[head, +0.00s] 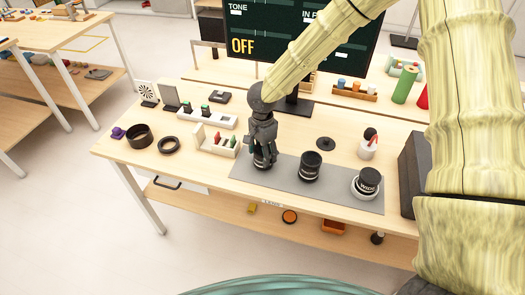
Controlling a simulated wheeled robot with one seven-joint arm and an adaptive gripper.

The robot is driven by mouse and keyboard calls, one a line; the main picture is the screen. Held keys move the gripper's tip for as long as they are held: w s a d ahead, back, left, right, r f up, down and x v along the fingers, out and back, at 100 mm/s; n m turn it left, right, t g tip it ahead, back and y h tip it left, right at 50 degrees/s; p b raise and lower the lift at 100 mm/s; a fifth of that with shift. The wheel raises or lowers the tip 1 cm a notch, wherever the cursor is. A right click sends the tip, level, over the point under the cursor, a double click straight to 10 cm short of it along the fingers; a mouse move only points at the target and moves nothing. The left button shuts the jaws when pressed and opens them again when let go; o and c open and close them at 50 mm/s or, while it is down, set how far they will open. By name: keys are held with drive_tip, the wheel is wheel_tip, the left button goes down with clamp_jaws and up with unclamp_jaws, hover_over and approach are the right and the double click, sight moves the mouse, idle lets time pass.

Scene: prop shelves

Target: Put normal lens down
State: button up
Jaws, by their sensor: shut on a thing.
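My gripper (262,147) is shut around a short black lens (262,162), taken to be the normal lens; its label is too small to read. The lens is upright over the left end of a grey mat (285,183) on the table. The fingers hide its upper part. I cannot tell whether its base touches the mat. A second black lens (311,167) stands at the middle of the mat. A third lens (367,184), with a white ring and what looks like "WIDE" on it, stands at the right end.
A white cup (367,151) and a black disc (325,143) are behind the mat. A dark box (411,175) borders the right. Bare mat shows between the lenses.

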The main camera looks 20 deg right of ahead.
idle(0.3)
drive_tip(key=o, duration=1.2)
drive_tip(key=shift+f, duration=0.1)
drive_tip(key=shift+o, duration=0.2)
wheel_tip(320, 180, up, 12)
drive_tip(key=b, duration=0.1)
